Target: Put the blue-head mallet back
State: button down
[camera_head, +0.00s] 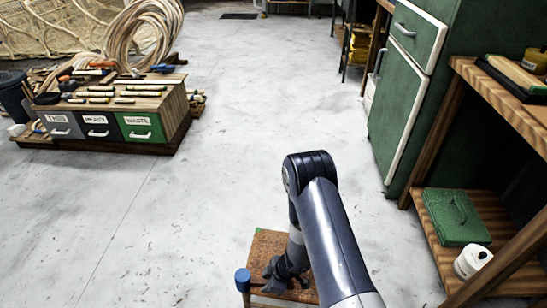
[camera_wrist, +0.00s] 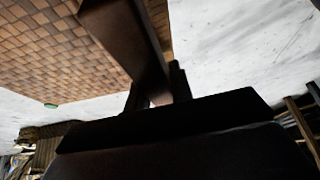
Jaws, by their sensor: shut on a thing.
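The blue-head mallet shows in the head view as a blue cylindrical head (camera_head: 243,279) at the left front edge of a small stool with a woven brown top (camera_head: 268,246). My gripper (camera_head: 283,282) is low over that top, just right of the blue head, and its fingers are partly hidden by my arm. In the wrist view, my gripper (camera_wrist: 158,92) is shut on a dark, shaded bar (camera_wrist: 135,50), which looks like the mallet's handle. The blue head does not show there. The woven top (camera_wrist: 60,50) fills the upper left. I cannot tell whether the mallet touches it.
A wooden tool block (camera_head: 160,108) with labelled drawers and rattan coils (camera_head: 145,35) stands at upper left. A green cabinet (camera_head: 395,115) and a wooden workbench (camera_head: 450,105) with a lower shelf holding a green box (camera_head: 455,215) line the right. The grey floor between is clear.

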jog(key=shift+r, duration=0.5)
jog(key=shift+f, duration=0.1)
